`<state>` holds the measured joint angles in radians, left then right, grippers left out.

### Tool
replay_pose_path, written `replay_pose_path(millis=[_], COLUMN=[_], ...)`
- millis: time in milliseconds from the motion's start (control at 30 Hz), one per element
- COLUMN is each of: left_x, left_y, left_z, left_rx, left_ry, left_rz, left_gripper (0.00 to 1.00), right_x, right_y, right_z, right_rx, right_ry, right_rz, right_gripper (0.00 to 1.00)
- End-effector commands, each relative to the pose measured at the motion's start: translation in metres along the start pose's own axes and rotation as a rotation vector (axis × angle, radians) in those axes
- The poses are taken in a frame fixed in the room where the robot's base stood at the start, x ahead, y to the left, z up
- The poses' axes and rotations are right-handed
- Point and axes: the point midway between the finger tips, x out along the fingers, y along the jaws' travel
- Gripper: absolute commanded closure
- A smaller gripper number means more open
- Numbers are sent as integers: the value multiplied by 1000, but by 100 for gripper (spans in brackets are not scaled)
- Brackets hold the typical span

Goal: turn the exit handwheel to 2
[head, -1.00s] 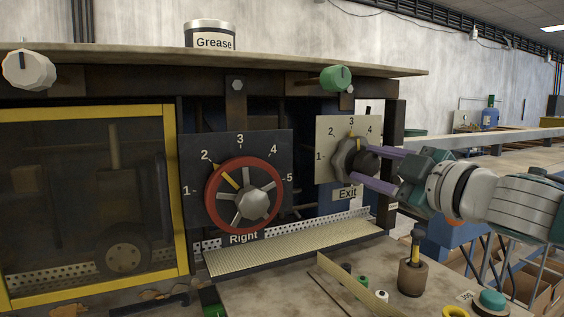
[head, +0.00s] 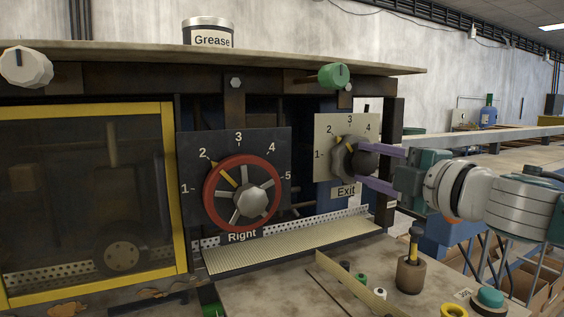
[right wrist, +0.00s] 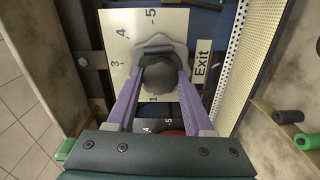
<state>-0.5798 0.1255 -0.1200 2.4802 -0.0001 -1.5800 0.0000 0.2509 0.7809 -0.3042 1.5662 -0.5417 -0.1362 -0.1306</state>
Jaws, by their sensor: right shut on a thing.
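The exit handwheel (head: 343,164) is a grey lobed wheel with a dark round hub, on a pale dial plate (head: 323,172) numbered around its top and labelled "Exit". Its yellow mark tilts up and left, around the 2 to 3 side; the exact reading is hard to tell. My right gripper (head: 377,165) comes in from the right, its purple fingers shut on the dark hub. In the right wrist view the fingers (right wrist: 160,84) clasp the hub from both sides, and the wheel's lobed rim (right wrist: 160,44) shows behind it. My left gripper is not in view.
The red Right handwheel (head: 211,205), its yellow mark near 2, is left of the exit dial. A green knob (head: 333,76) sits above. Below are a ribbed ledge (head: 290,245), a brown pot (head: 410,275) and small parts on the bench.

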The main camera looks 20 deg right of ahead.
Motion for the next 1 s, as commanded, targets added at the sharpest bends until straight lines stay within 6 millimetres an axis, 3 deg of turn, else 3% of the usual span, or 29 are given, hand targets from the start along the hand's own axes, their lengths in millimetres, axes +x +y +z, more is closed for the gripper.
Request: replay_pose_path(millis=[367,400,633,1000], left_x=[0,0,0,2], left_y=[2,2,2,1], left_z=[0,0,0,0], left_rx=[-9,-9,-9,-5], left_ry=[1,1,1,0], left_rz=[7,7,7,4], left_gripper=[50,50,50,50], right_x=[0,0,0,-5], right_y=[0,0,0,-1], right_z=[0,0,0,0], right_rx=[-3,-3,-2,-2], right_ry=[1,1,1,0], right_rz=[1,1,1,-1], right_gripper=[100,45,19,18])
